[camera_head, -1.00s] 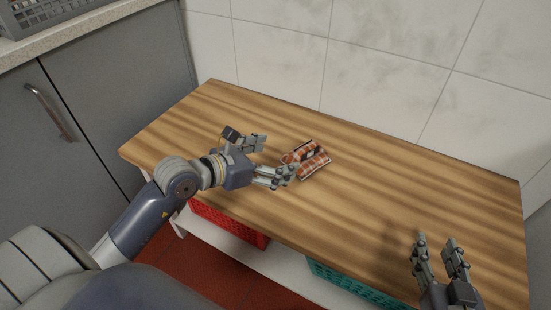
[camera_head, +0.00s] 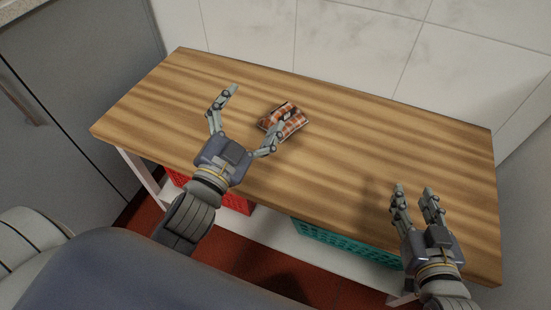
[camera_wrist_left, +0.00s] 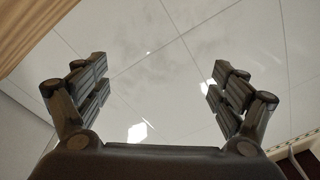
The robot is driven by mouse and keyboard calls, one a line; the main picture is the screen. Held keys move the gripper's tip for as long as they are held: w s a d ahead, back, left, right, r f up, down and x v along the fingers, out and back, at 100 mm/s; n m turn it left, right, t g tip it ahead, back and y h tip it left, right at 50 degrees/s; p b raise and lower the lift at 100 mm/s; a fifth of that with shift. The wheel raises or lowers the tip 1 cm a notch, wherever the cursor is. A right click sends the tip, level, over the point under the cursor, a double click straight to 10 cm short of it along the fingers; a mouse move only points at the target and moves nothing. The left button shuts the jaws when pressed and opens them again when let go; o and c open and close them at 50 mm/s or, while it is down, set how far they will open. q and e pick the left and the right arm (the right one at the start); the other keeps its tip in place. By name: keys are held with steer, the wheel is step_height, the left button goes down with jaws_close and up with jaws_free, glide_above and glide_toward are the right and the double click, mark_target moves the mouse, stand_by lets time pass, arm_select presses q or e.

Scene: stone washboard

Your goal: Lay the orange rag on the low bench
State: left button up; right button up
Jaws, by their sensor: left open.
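The orange checked rag (camera_head: 293,127) lies crumpled on the wooden top of the low bench (camera_head: 370,150), towards the back and left of its middle. My left gripper (camera_head: 254,113) is wide open with nothing between its fingers. Its right-hand finger overlaps the rag's near-left edge in the head view; whether it touches the rag cannot be told. The left wrist view shows the same gripper (camera_wrist_left: 155,85) spread and empty, with no rag in sight. My right gripper (camera_head: 412,189) is open and empty over the bench's front right part.
A red crate (camera_head: 237,203) and a teal crate (camera_head: 345,241) stand under the bench on a white shelf. A white tiled wall (camera_head: 345,40) runs behind the bench. A grey cabinet (camera_head: 70,90) stands at the left. Much of the bench top is bare.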

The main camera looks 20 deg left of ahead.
arm_select(q)
steer(key=s+d+f+n+g, duration=0.1)
steer(key=d+f, duration=0.1)
steer(key=f, duration=0.1)
steer(key=s+d+f+n+g+h, duration=0.1)
steer(key=d+f+n+g, duration=0.1)
steer(key=s+d+f+n+g+h, duration=0.1)
steer(key=f, duration=0.2)
steer(key=shift+d+f+n, duration=0.3)
steer(key=shift+d+n, duration=0.1)
steer(key=shift+s+d+f+g, duration=0.15)
steer(key=shift+d+f+g, duration=0.2)
steer(key=shift+g, duration=0.15)
steer(key=shift+r, duration=0.1)
arm_select(e)
steer(key=shift+s, duration=0.1)
